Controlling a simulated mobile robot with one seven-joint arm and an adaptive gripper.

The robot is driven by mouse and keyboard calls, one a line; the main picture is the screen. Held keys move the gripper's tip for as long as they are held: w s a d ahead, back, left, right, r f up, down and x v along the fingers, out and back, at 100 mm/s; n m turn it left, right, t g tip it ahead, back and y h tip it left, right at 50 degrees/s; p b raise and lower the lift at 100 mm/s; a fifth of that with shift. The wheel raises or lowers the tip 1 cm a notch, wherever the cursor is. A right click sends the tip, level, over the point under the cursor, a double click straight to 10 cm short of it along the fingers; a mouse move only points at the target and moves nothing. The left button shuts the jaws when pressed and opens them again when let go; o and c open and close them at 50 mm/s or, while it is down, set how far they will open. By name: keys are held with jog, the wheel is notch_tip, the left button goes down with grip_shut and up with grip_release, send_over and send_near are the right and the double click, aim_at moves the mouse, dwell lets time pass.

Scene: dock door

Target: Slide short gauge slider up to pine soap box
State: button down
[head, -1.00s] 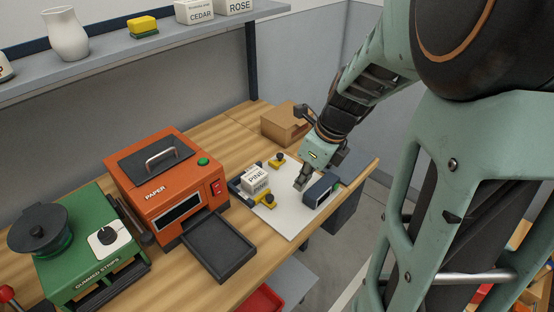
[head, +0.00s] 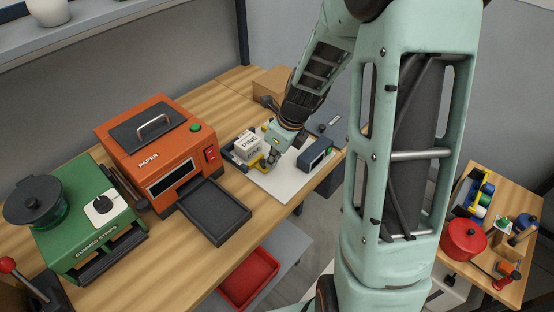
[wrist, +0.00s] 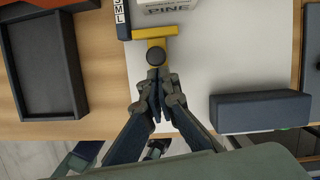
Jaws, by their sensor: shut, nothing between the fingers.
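The pine soap box (head: 248,146) is a white block labelled PINE on the white gauge board (head: 283,180); it also shows at the top of the wrist view (wrist: 168,6). A yellow slider with a dark round knob (wrist: 154,34) lies just in front of the box, with a narrow gap between them. In the head view this slider (head: 256,163) is partly hidden by my gripper (head: 270,162). In the wrist view my gripper (wrist: 156,78) is shut and empty, its fingertips right at the knob's near side; contact cannot be told. The other yellow slider is mostly hidden behind my arm.
A dark blue block (wrist: 260,111) stands on the board's right side. A dark letter-marked rail (wrist: 122,18) runs along its left. A black tray (head: 211,211) of the orange PAPER machine (head: 156,150) lies to the left.

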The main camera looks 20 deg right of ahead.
aim_at(262, 160)
jog(key=shift+w+a+r+p, duration=0.1)
jog(key=shift+w+a+p, duration=0.2)
jog(key=shift+w+a, duration=0.25)
jog(key=shift+w+a+p, duration=0.3)
jog(key=shift+w, duration=0.4)
jog(key=shift+w+a, duration=0.25)
jog(key=shift+w, duration=0.2)
